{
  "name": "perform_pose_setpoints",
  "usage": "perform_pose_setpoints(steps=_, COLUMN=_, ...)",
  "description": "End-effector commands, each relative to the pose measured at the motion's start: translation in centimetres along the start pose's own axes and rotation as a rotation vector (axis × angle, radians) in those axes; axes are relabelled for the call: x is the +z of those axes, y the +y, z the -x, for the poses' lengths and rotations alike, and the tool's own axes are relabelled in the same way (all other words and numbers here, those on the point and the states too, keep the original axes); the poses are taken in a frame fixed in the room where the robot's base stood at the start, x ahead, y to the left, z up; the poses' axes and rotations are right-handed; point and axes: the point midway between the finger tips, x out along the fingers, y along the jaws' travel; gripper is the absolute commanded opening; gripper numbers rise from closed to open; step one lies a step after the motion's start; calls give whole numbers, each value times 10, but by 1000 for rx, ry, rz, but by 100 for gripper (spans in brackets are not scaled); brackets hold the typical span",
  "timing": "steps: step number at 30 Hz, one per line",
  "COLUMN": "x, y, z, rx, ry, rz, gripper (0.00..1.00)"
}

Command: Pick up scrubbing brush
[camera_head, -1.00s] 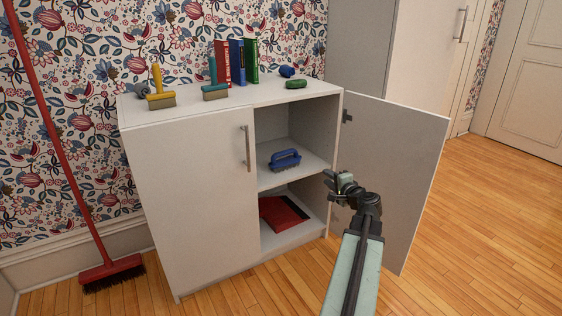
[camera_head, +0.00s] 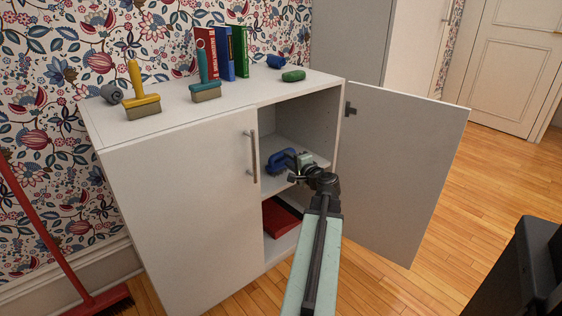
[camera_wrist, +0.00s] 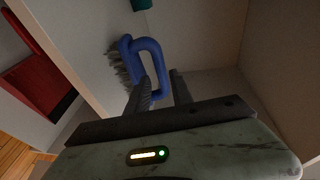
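The scrubbing brush (camera_head: 279,161) is blue with a handle loop and sits on the upper shelf inside the open right side of the cabinet. In the wrist view the brush (camera_wrist: 124,45) shows its grey bristles on the left and its handle toward my gripper. My gripper (camera_head: 297,162) reaches into the compartment at the brush's right side. In the wrist view my gripper (camera_wrist: 161,76) is open, with one finger on each side of the handle's near part. I cannot tell whether either finger touches the handle.
The cabinet door (camera_head: 400,165) stands open to the right of my arm. A red item (camera_head: 281,217) lies on the lower shelf. Brushes, books and a green object (camera_head: 293,76) stand on the cabinet top (camera_head: 165,128). A red broom (camera_head: 45,235) leans at left.

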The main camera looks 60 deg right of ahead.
Motion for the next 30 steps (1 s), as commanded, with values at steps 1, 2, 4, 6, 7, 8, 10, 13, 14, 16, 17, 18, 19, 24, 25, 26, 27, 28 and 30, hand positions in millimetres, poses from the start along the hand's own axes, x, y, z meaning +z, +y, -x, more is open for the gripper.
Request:
perform_pose_setpoints(steps=1, x=-4, y=1, z=-7, rx=0, ry=3, rz=0, gripper=27)
perform_pose_setpoints(steps=2, x=-6, y=1, z=-10, rx=0, ry=6, rz=0, gripper=27)
perform_pose_setpoints(steps=4, x=-9, y=2, z=-17, rx=1, ry=10, rz=-1, gripper=27)
perform_pose_setpoints(steps=6, x=-11, y=1, z=-17, rx=1, ry=14, rz=-1, gripper=27)
perform_pose_setpoints(steps=7, x=-12, y=1, z=-17, rx=1, ry=15, rz=-2, gripper=27)
perform_pose_setpoints(steps=8, x=-13, y=1, z=-17, rx=1, ry=17, rz=-2, gripper=27)
perform_pose_setpoints(steps=10, x=-15, y=1, z=-23, rx=1, ry=18, rz=-2, gripper=27)
perform_pose_setpoints(steps=13, x=-18, y=0, z=-39, rx=1, ry=20, rz=-2, gripper=27)
perform_pose_setpoints(steps=14, x=-19, y=-1, z=-45, rx=1, ry=20, rz=-2, gripper=27)
perform_pose_setpoints(steps=16, x=-20, y=0, z=-58, rx=1, ry=20, rz=-3, gripper=27)
perform_pose_setpoints(steps=17, x=-20, y=0, z=-62, rx=1, ry=21, rz=-4, gripper=27)
perform_pose_setpoints(steps=18, x=-20, y=0, z=-65, rx=1, ry=21, rz=-4, gripper=27)
perform_pose_setpoints(steps=19, x=-20, y=-1, z=-66, rx=1, ry=22, rz=-4, gripper=27)
perform_pose_setpoints(steps=24, x=-20, y=-1, z=-65, rx=1, ry=23, rz=-4, gripper=27)
perform_pose_setpoints(steps=25, x=-20, y=-1, z=-65, rx=1, ry=23, rz=-4, gripper=22)
perform_pose_setpoints(steps=26, x=-20, y=-1, z=-65, rx=1, ry=23, rz=-4, gripper=13)
perform_pose_setpoints(steps=27, x=-20, y=-1, z=-65, rx=1, ry=23, rz=-4, gripper=2)
perform_pose_setpoints(steps=28, x=-20, y=-1, z=-65, rx=1, ry=23, rz=-4, gripper=0)
perform_pose_setpoints(steps=30, x=-20, y=-1, z=-65, rx=1, ry=23, rz=-4, gripper=0)
